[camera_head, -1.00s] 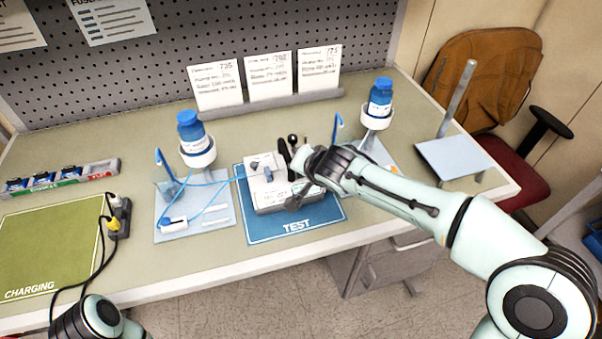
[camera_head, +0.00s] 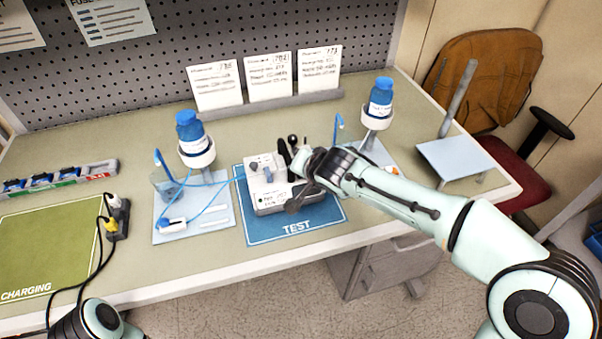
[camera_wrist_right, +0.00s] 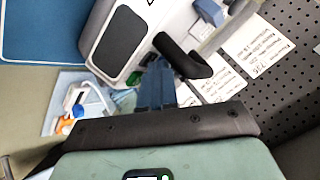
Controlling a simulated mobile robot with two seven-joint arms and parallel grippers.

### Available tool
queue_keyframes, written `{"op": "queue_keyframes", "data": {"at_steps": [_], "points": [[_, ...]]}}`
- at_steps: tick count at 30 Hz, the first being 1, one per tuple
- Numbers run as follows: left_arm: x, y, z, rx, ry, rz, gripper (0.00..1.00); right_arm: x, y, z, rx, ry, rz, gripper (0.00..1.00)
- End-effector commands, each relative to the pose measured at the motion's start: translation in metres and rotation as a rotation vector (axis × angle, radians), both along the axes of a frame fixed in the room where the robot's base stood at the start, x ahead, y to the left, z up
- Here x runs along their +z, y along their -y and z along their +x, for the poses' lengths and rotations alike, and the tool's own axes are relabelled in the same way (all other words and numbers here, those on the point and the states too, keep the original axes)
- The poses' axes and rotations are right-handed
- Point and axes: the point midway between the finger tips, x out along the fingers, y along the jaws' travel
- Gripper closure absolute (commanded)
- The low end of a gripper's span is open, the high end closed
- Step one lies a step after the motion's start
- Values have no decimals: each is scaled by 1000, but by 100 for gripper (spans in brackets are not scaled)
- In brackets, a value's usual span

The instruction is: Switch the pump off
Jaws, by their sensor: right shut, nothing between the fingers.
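The pump (camera_head: 267,172), a white and grey box, stands on the blue TEST mat (camera_head: 320,217). My right gripper (camera_head: 297,168) is at the pump's right side, and its hand hides that part of the pump. In the right wrist view my right gripper (camera_wrist_right: 155,84) is shut and empty, with its fingertips close to the pump casing (camera_wrist_right: 140,35) and beside a black bent handle (camera_wrist_right: 185,58). I cannot tell whether they touch. The pump's switch cannot be made out. Of my left arm only a rounded link shows at the bottom left; its gripper is out of view.
Blue-capped bottles on stands (camera_head: 195,140) (camera_head: 378,104) flank the mat. A blue tube runs from the left stand to the pump. Cards (camera_head: 268,76) stand behind. A green CHARGING mat (camera_head: 45,245) and a power strip (camera_head: 118,217) lie left. The bench front is mostly clear.

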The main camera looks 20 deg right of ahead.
Motion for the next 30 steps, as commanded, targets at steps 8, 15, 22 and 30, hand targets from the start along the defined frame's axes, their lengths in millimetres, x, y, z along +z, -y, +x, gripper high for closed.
{"op": "queue_keyframes", "data": {"at_steps": [8,15,22,30], "points": [[4,0,1,0,1,0,57,7,0,0,0,-1,0,100],[8,0,2,0,3,0,57,18,0,0,-1,0,1,100],[8,0,2,0,2,0,57,17,0,0,0,-1,0,100],[17,0,4,0,6,0,57,32,0,0,0,1,-1,100]]}}
